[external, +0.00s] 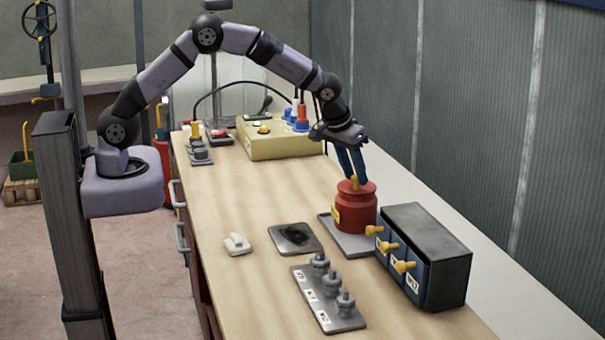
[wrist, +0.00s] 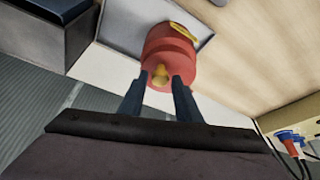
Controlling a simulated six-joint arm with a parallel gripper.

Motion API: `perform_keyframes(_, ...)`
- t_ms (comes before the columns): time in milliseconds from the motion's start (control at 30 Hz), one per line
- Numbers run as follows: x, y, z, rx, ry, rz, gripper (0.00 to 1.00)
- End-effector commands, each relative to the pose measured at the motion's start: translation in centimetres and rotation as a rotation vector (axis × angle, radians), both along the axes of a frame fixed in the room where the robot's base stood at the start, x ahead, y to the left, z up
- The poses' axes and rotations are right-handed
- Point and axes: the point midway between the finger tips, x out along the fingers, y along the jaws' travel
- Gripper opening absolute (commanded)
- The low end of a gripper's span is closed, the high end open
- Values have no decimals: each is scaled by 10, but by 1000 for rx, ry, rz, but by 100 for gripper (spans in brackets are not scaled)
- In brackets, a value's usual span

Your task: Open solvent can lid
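The solvent can (external: 355,207) is red with a yellow label and stands upright on a grey plate (external: 340,240). Its lid has a yellow knob (external: 355,183). In the wrist view the can (wrist: 168,50) is near the top middle, with the yellow knob (wrist: 160,76) towards me. My gripper (external: 357,180) points down at the lid from above. In the wrist view its two dark fingers (wrist: 160,80) stand apart, one on each side of the knob. I cannot tell whether they touch it. The lid looks seated on the can.
A dark drawer box (external: 425,255) with yellow knobs stands close right of the can. A grey plate with several metal fittings (external: 328,293), a dark square pad (external: 294,238) and a white piece (external: 237,244) lie nearer. A beige control box (external: 275,138) stands behind.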

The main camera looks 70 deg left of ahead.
Motion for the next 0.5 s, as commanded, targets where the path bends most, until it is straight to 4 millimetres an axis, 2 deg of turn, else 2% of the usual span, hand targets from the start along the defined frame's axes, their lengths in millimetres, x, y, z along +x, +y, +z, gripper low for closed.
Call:
perform_keyframes(33,0,0,0,0,0,0,17)
perform_keyframes(100,0,0,0,0,0,0,1)
perform_keyframes(500,-4,2,0,1,1,-34,0)
